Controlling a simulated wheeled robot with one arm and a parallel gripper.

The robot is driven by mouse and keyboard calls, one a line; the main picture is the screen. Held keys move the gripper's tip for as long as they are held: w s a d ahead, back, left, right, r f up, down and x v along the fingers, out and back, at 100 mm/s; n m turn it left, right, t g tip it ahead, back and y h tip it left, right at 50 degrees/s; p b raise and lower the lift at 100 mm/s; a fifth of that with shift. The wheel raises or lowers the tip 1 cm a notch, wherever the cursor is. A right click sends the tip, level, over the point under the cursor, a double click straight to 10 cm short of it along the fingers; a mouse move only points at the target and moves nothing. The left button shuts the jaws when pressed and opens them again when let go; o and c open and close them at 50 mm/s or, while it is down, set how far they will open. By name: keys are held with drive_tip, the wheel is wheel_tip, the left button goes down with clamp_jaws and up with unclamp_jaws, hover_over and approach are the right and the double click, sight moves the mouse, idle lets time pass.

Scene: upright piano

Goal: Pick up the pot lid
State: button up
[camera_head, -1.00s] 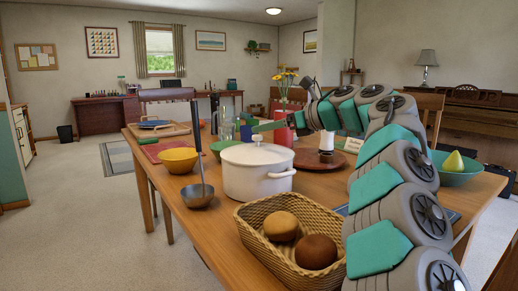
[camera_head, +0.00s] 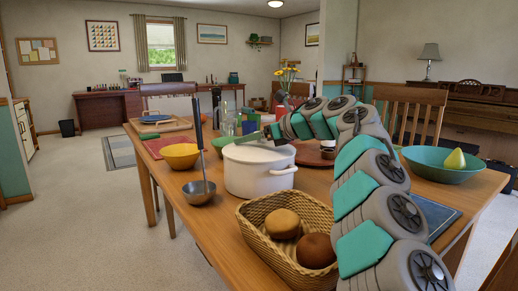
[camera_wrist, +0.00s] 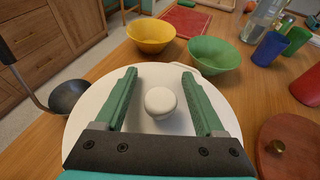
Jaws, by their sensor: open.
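The white pot lid (camera_wrist: 160,72) sits on the white pot (camera_head: 258,178) on the wooden table. Its round white knob (camera_wrist: 160,101) shows in the wrist view between the two green fingers. My gripper (camera_wrist: 160,75) is open above the lid, with one finger on each side of the knob and a gap on both sides. Whether the fingertips touch the lid cannot be told. In the head view my arm comes in from the right, and the lid is partly covered by my gripper (camera_head: 262,134).
A wicker basket (camera_head: 252,232) with two buns stands in front of the pot. A round red-brown board (camera_wrist: 290,135) lies right of the pot.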

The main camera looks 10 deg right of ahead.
clamp_jaws()
idle(0.4)
drive_tip(key=shift+r, duration=0.1)
idle(0.8)
